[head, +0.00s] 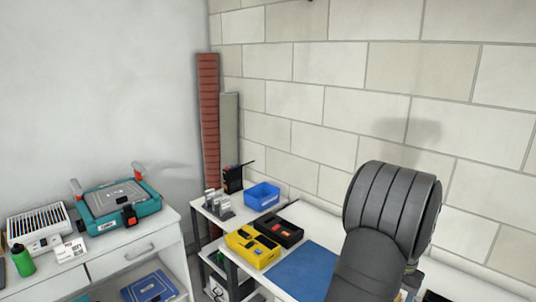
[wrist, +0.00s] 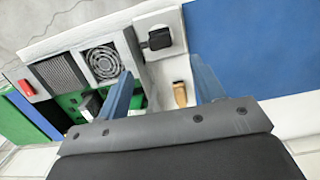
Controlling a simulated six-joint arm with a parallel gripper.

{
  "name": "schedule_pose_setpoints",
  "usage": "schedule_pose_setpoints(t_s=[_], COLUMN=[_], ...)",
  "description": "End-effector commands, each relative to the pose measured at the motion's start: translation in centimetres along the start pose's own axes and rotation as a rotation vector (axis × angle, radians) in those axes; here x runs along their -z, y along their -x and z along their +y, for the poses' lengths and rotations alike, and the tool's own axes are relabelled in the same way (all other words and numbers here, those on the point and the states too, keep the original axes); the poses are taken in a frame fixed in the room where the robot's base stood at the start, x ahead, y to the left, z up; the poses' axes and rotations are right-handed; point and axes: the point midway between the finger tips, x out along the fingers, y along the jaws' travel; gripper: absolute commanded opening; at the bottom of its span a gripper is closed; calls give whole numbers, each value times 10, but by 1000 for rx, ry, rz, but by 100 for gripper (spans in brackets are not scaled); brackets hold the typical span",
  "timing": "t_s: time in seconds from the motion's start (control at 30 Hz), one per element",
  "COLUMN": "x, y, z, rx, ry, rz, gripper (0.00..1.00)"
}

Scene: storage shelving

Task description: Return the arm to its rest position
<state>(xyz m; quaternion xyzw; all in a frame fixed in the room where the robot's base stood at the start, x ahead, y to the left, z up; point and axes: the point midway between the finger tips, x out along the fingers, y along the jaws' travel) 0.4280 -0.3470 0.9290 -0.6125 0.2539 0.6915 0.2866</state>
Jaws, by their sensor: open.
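My gripper (wrist: 165,84) shows in the wrist view with its two blue fingers apart and nothing held between them. A small wooden-coloured piece (wrist: 180,94) lies beyond the gap, near the right finger. In the head view my dark grey arm rises at the lower right in front of the block wall. My gripper is not seen there.
A blue mat (head: 305,273) lies on the white table, with a yellow case (head: 252,248), a black case (head: 279,231) and a blue bin (head: 262,195) beside it. A teal toolbox (head: 119,207) stands on the left cabinet. The wrist view shows a round fan grille (wrist: 103,61).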

Motion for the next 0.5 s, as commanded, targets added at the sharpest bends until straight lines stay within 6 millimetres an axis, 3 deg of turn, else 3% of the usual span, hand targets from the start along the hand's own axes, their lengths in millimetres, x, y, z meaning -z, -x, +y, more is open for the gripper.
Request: schedule_pose_setpoints(t_s=[0.2,0.5], x=[-1,-1], y=[-46,-93], z=[0,0], rx=[0,0], ry=[0,0], rz=[-5,-2], gripper=[62,62])
